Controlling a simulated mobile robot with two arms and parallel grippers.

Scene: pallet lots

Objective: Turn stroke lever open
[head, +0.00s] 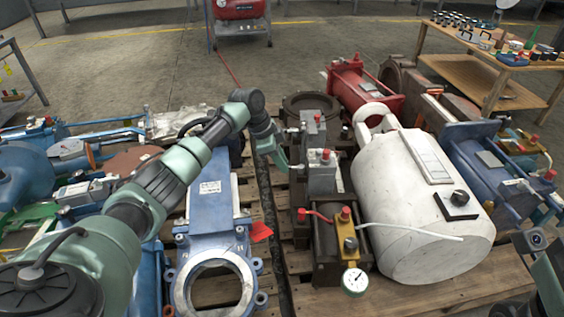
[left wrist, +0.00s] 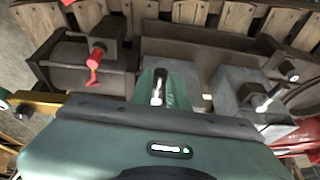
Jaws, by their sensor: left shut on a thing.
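My left gripper (head: 281,160) reaches over the dark valve assembly (head: 325,245) in the middle of the head view. In the left wrist view the gripper (left wrist: 164,92) has its green fingers closed around a small silver rod (left wrist: 157,94), which appears to be the stroke lever. Its lower end is hidden by the fingers and wrist. In the head view the gripper hides the lever. A grey block with a red cap (head: 326,156) stands just right of the gripper. A red lever (left wrist: 94,66) and another silver pin (left wrist: 270,97) flank the fingers in the left wrist view.
A white cylinder (head: 410,195) lies close on the right. A blue flanged valve (head: 215,225) lies on the left pallet, with a dark gap between pallets. A gauge (head: 355,281) sticks out at the front. A wooden bench (head: 480,78) stands back right.

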